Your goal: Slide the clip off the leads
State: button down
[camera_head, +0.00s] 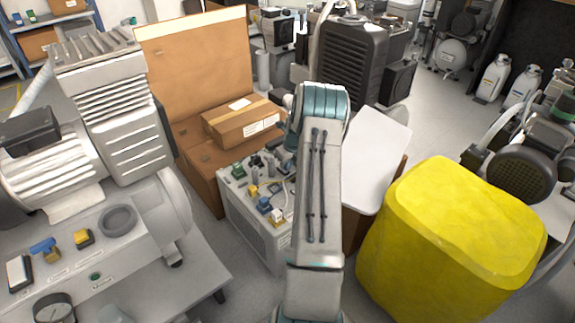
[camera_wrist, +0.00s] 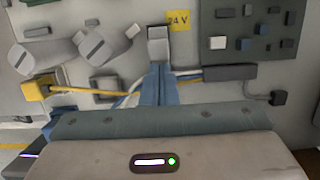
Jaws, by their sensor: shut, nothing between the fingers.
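In the wrist view my gripper (camera_wrist: 158,42) is shut and empty. Its narrow blue fingers with grey tips point up over the pale panel (camera_wrist: 195,112), just below a yellow "24 V" label. Yellow, blue and white leads (camera_wrist: 186,74) run sideways behind the fingers, which hide part of them. A dark grey block (camera_wrist: 229,72) sits on the leads just right of the fingers and looks like the clip. It is apart from the fingertips. In the head view my arm hides the gripper and part of the grey unit (camera_head: 247,220) with small coloured connectors.
In the wrist view a yellow connector (camera_wrist: 38,88) and grey rounded parts (camera_wrist: 110,45) lie left, a dark green board (camera_wrist: 250,30) upper right. In the head view cardboard boxes (camera_head: 190,150) stand behind the unit, a yellow block (camera_head: 450,240) right, a compressor (camera_head: 110,120) left.

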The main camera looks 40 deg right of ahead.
jog(key=p+v, duration=0.6)
jog(key=v, duration=0.4)
jog(key=shift+p, duration=0.35)
